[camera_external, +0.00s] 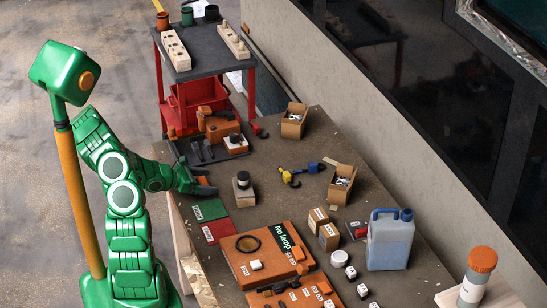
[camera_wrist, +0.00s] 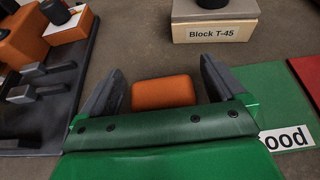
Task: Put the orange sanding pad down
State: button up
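The orange sanding pad (camera_wrist: 164,92) shows in the wrist view between the two fingers of my gripper (camera_wrist: 162,85). A narrow gap shows on each side of the pad, so my gripper looks open around it. The pad appears to lie flat on the brown tabletop, though its near edge is hidden by the gripper's green body. In the external view my gripper (camera_external: 203,184) is low over the left edge of the table, and only a little orange (camera_external: 203,181) shows at its fingers.
A block labelled "Block T-45" (camera_wrist: 221,33) stands beyond the gripper. A green mat (camera_wrist: 270,95) with a partly hidden label lies to the right, with a red mat (camera_external: 221,230) beside it. A dark slotted tray (camera_wrist: 45,90) is at left. Bare tabletop lies ahead of the fingers.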

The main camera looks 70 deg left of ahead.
aim_at(204, 180)
jog(key=shift+r, duration=0.1)
jog(key=shift+s+r, duration=0.1)
jog(key=shift+s, duration=0.05)
jog(key=shift+v, duration=2.6)
